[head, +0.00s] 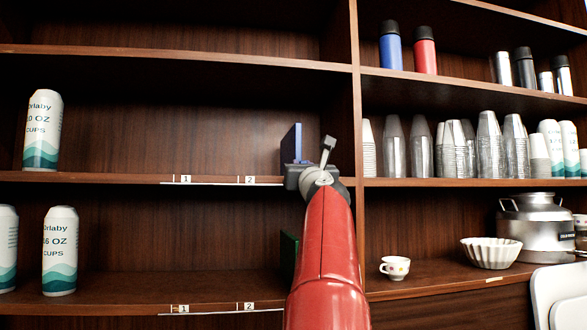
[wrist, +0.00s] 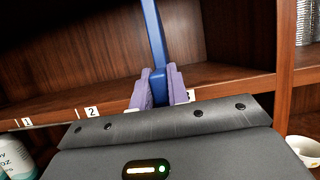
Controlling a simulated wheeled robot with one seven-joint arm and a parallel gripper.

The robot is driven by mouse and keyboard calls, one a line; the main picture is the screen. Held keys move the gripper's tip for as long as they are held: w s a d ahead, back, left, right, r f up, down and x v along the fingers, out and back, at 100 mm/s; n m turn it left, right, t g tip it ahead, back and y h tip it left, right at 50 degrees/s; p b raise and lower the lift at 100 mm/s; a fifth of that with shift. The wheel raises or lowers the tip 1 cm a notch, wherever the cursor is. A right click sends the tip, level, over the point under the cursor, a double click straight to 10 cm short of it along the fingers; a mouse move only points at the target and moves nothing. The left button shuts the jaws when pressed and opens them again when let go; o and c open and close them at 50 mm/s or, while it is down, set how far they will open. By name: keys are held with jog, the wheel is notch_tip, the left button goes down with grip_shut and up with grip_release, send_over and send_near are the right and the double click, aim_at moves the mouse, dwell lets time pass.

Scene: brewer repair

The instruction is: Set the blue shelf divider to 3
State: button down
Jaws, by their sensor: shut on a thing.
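The blue shelf divider (head: 291,146) stands upright on the middle shelf, at the right end of the left bay. In the wrist view the blue divider (wrist: 154,38) rises from between the purple fingers of my gripper (wrist: 158,88), which are shut on its lower front part. In the head view my gripper (head: 297,165) is at the shelf's front edge, mostly hidden by my red arm. The scale strip (head: 220,181) shows marks 1 and 2 left of the divider. In the wrist view, a partly hidden label (wrist: 191,95), seemingly 3, is just right of the fingers.
A green divider (head: 289,254) stands on the shelf below, partly behind my arm. A vertical panel (head: 357,120) closes the bay on the right. Cup packs (head: 43,130) stand far left. A small cup (head: 395,267) sits lower right.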

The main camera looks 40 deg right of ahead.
jog(key=shift+s+d, duration=0.1)
jog(key=c, duration=1.4)
grip_release()
jog(key=shift+s+d, duration=0.1)
jog(key=shift+d, duration=0.05)
jog(key=shift+o, duration=0.2)
jog(key=shift+s+a+f, duration=0.1)
jog(key=shift+a, duration=0.1)
jog(key=b+v, duration=0.3)
jog(key=v, duration=0.4)
jog(key=shift+s, duration=0.15)
jog(key=shift+a, duration=0.15)
